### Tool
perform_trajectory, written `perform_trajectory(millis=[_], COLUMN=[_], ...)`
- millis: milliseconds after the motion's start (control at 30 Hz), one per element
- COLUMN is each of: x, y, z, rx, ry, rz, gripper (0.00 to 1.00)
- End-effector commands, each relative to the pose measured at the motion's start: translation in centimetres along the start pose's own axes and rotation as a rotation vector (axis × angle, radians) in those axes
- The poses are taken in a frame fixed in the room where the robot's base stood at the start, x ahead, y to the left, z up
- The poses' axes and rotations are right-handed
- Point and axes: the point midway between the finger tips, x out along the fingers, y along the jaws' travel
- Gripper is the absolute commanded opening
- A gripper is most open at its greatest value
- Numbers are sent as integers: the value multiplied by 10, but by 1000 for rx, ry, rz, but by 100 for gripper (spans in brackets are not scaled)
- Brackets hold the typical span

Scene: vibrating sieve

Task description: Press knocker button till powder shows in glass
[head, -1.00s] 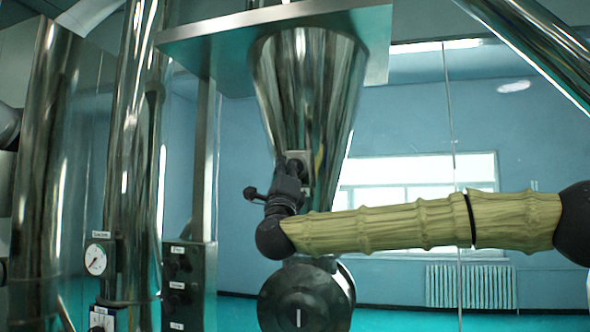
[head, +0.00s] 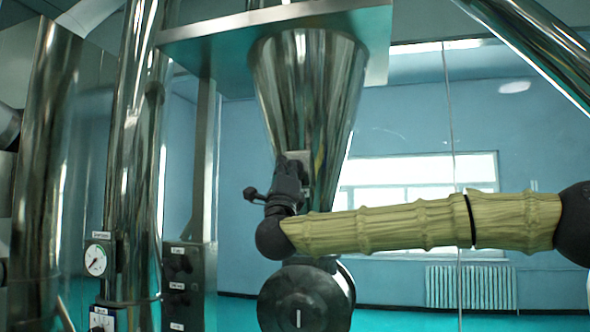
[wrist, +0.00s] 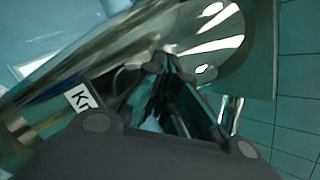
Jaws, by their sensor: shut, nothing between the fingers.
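My gripper (head: 293,163) is shut with nothing between its fingers. In the head view its tips point up and meet the small grey knocker block (head: 305,157) on the lower steel cone. The knocker button is hidden behind the fingers, so I cannot tell whether it is pressed. In the wrist view the closed fingertips (wrist: 168,62) lie over shiny metal, beside a white label (wrist: 80,97) with letters starting "Kn". I cannot make out the sight glass or any powder.
The steel cone (head: 308,85) hangs under a flat plate (head: 220,40). A dark round housing (head: 298,298) sits below my wrist. Steel columns, a pressure gauge (head: 96,260) and a control box (head: 190,285) stand at left. Open room lies at right.

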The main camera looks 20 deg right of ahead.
Motion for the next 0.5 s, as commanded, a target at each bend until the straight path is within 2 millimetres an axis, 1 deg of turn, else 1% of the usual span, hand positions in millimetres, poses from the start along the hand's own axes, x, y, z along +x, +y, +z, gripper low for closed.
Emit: perform_trajectory(millis=[500], x=[2], y=[3], z=[-3], rx=[0], ry=[1], rz=[-1], gripper=[0])
